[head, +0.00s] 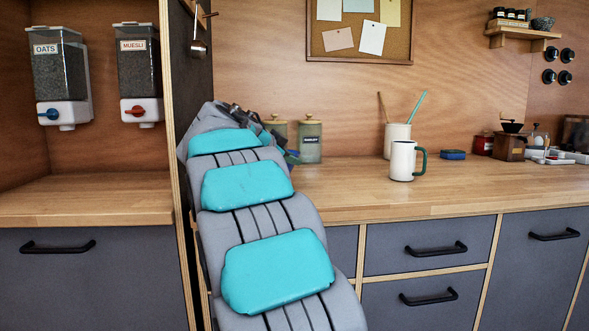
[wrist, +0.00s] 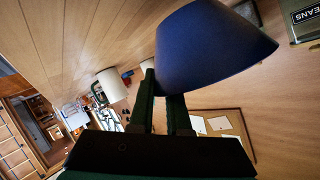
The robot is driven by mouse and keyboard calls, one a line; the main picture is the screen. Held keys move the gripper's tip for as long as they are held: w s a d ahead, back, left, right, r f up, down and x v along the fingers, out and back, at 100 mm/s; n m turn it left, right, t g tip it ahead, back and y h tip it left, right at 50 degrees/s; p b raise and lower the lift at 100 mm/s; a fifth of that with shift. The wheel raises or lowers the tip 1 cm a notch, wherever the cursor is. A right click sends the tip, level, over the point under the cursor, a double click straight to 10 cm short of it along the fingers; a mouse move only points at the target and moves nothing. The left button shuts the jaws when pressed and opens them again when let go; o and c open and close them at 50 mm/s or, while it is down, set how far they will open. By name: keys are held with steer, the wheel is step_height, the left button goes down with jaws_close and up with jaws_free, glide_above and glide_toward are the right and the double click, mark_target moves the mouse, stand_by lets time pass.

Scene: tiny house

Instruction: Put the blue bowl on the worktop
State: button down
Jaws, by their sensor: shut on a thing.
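The blue bowl (wrist: 215,48) fills the upper right of the wrist view, which is turned nearly upside down. My gripper (wrist: 162,88) is shut on the bowl's rim. The bowl's base faces the wooden worktop (wrist: 95,30); I cannot tell whether it touches. In the head view the worktop (head: 350,198) runs along the wall to the right. My arm hides most of the gripper there, and only a small dark blue patch shows beside it, perhaps the bowl.
Two canisters, the nearer one (head: 310,142), stand at the back beside my arm. A white mug (head: 402,161) and a utensil pot (head: 396,134) stand further right, then a blue sponge (head: 453,154) and a grinder (head: 509,147). The front middle of the worktop is clear.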

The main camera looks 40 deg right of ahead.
steer(key=shift+d, duration=0.35)
steer(key=shift+w+d+f, duration=0.1)
steer(key=shift+d+f, duration=0.1)
steer(key=shift+d, duration=0.15)
steer(key=shift+a+f+p, duration=0.1)
steer(key=shift+f+p, duration=0.3)
steer(key=shift+f, duration=1.25)
steer(key=c, duration=0.9)
jaws_free()
steer(key=shift+o, duration=0.2)
steer(key=b+v, duration=0.2)
steer(key=v, duration=1)
